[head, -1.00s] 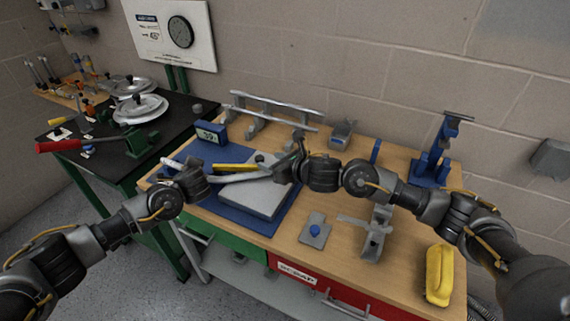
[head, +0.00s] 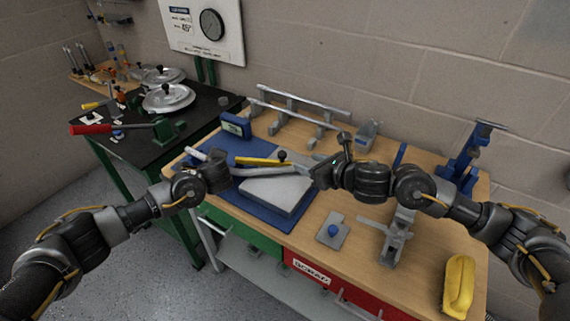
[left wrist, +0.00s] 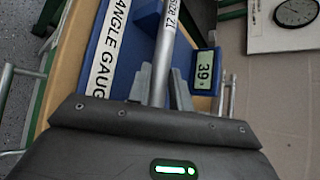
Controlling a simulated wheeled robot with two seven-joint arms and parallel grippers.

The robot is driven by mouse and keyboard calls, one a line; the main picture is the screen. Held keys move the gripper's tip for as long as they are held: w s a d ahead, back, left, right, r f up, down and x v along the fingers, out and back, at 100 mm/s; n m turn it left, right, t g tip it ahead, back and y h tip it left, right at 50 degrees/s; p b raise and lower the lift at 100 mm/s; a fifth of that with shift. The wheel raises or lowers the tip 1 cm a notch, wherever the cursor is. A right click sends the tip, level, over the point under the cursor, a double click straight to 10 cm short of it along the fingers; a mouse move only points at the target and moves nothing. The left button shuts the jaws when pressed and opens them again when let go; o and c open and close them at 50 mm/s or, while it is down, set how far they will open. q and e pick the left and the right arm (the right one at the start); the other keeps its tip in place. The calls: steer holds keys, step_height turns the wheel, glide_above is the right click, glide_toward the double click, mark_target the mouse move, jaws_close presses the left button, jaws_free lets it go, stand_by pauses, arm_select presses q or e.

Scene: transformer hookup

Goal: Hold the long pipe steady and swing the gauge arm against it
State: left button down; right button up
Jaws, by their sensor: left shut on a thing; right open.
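The long pipe (head: 262,171) is a pale metal tube lying across the angle gauge. My left gripper (head: 222,176) is shut on it; in the left wrist view the pipe (left wrist: 164,58) runs out from between the fingers (left wrist: 162,92). The yellow gauge arm (head: 256,161) lies just behind the pipe, with a dark knob (head: 283,156) at its right end. A narrow gap seems to show between them; contact is unclear. My right gripper (head: 318,170) is open, right of the knob and beside the pipe's right end. Whether it touches either is unclear.
The gauge's blue board (head: 240,203) carries a grey block (head: 283,196) and a display (head: 236,125), reading about 39 in the left wrist view (left wrist: 205,72). A pipe rack (head: 298,112) stands behind. A grey clamp (head: 395,240) and a yellow object (head: 459,285) stand at right.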

stand_by(0.3)
arm_select(q)
steer(key=c, duration=1.2)
jaws_free()
steer(key=v, duration=1.2)
steer(key=shift+a, duration=0.1)
